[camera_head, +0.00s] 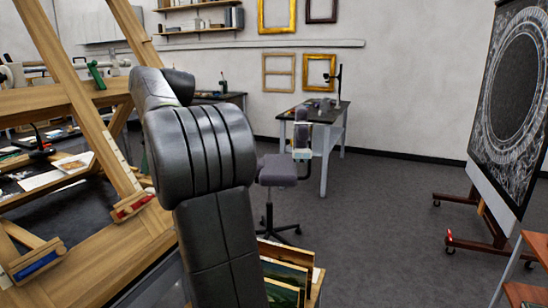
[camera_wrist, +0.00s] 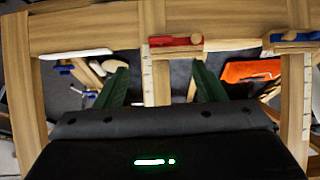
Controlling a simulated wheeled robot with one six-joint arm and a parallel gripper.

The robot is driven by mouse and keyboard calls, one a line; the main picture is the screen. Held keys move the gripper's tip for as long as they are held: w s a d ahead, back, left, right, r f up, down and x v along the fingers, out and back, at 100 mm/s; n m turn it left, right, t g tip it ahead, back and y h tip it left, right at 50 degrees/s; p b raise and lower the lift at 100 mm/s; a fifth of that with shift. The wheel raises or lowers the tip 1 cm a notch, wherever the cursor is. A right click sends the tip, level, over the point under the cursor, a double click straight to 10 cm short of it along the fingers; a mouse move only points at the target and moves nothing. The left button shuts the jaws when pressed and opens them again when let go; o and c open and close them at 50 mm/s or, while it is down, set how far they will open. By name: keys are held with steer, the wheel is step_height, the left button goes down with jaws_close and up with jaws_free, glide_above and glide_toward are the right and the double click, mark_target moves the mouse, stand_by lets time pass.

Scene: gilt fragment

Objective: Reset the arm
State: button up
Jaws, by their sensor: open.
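My gripper (camera_wrist: 162,82) shows in the wrist view, its two dark green fingers spread apart with nothing held between them. Beyond the fingers lies a wooden frame (camera_wrist: 95,32) with a red block (camera_wrist: 176,41) on it, roughly in line with the gap. In the head view my dark grey arm rises from the bottom centre and bends away towards the upper left. I cannot make out my gripper clearly in that view.
A wooden easel frame (camera_head: 72,90) stands close on the left, with red (camera_head: 133,206) and blue (camera_head: 38,261) blocks. A stool (camera_head: 277,171) and workbench (camera_head: 322,117) stand beyond. A large panel (camera_head: 508,105) on a wheeled stand is right. The floor between is open.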

mark_target(150, 198)
steer(key=x, duration=1.4)
steer(key=shift+b, duration=0.3)
steer(key=shift+w+r+m+g+p, duration=0.2)
steer(key=shift+m+g+p, duration=0.1)
steer(key=shift+m+p, duration=0.2)
steer(key=shift+d+m+g+y+p, duration=0.2)
steer(key=shift+m+g+y+p, duration=0.25)
steer(key=shift+m, duration=0.45)
steer(key=m, duration=0.1)
steer(key=m+g+y, duration=0.1)
steer(key=m, duration=0.1)
steer(key=m+g+y, duration=0.1)
steer(key=shift+f+m+g+y, duration=0.25)
steer(key=shift+m, duration=0.05)
steer(key=m+y, duration=0.1)
steer(key=m, duration=0.1)
steer(key=m+g+y, duration=0.1)
steer(key=m+y, duration=0.1)
steer(key=m, duration=0.1)
steer(key=shift+d+f, duration=0.15)
steer(key=m+y+b, duration=0.1)
steer(key=m+y, duration=0.1)
steer(key=m, duration=0.2)
